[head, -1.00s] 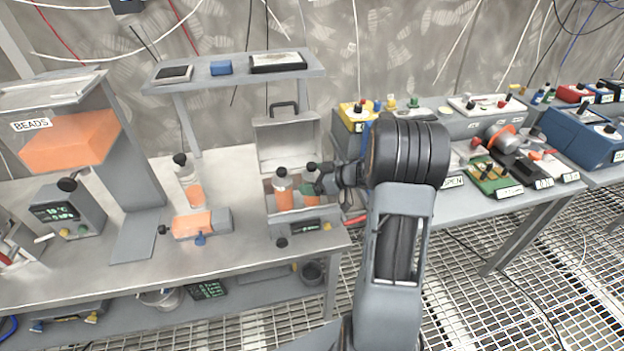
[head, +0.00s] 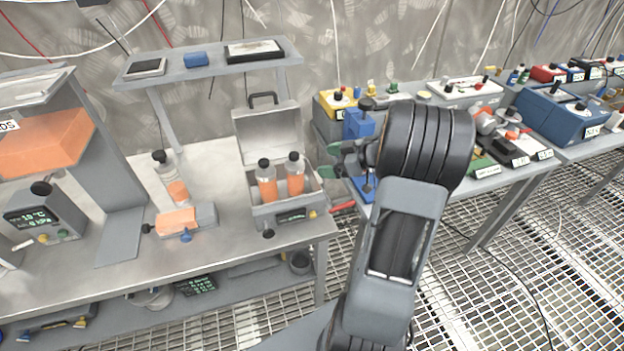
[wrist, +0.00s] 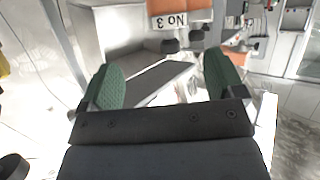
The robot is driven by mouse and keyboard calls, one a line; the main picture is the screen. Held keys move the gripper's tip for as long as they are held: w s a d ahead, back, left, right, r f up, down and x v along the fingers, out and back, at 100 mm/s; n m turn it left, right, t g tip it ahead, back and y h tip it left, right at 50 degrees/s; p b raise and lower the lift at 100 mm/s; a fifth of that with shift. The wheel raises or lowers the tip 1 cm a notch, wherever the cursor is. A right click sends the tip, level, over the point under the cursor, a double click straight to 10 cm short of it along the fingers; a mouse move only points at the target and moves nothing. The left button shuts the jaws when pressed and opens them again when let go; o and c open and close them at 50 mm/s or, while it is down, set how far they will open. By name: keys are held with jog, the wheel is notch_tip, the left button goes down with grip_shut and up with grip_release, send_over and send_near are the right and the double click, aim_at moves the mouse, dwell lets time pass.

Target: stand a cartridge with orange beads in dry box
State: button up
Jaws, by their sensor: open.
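The dry box (head: 292,217) stands on the steel bench with its lid (head: 266,134) raised. Two black-capped cartridges with orange beads, a left one (head: 267,185) and a right one (head: 295,180), stand upright inside it. My gripper (head: 330,160) is just right of the right cartridge, apart from it. Its green finger pads are spread with nothing between them, as the wrist view (wrist: 163,84) also shows. Another cartridge (head: 172,182), clear above and orange below, stands left of the box.
A low grey device with an orange top (head: 177,220) sits left of the box. The bead dispenser (head: 45,148) and a grey meter (head: 45,215) are farther left. A shelf (head: 210,66) stands behind. A blue device (head: 358,124) is close behind my gripper.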

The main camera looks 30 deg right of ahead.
jog(key=w+a+r+m+t+h, duration=0.35)
jog(key=r+m+h, duration=0.25)
jog(key=r+h, duration=0.4)
jog(key=s+a+f+m+g, duration=0.1)
jog(key=s+a+f+g, duration=0.1)
jog(key=s+a, duration=0.3)
jog(key=s+a+f+g, duration=0.2)
jog(key=s+a+g, duration=0.2)
jog(key=s, duration=0.3)
jog(key=s+a+f+m+g+y, duration=0.1)
jog(key=s+a+f+g, duration=0.2)
jog(key=s+a, duration=0.3)
jog(key=shift+s+m+g, duration=0.3)
jog(key=shift+s+g, duration=0.05)
jog(key=shift+g, duration=0.2)
jog(key=shift+a, duration=0.1)
notch_tip(320, 180, up, 2)
jog(key=shift+r+p, duration=0.1)
jog(key=shift+p, duration=0.85)
jog(key=shift+c, duration=0.2)
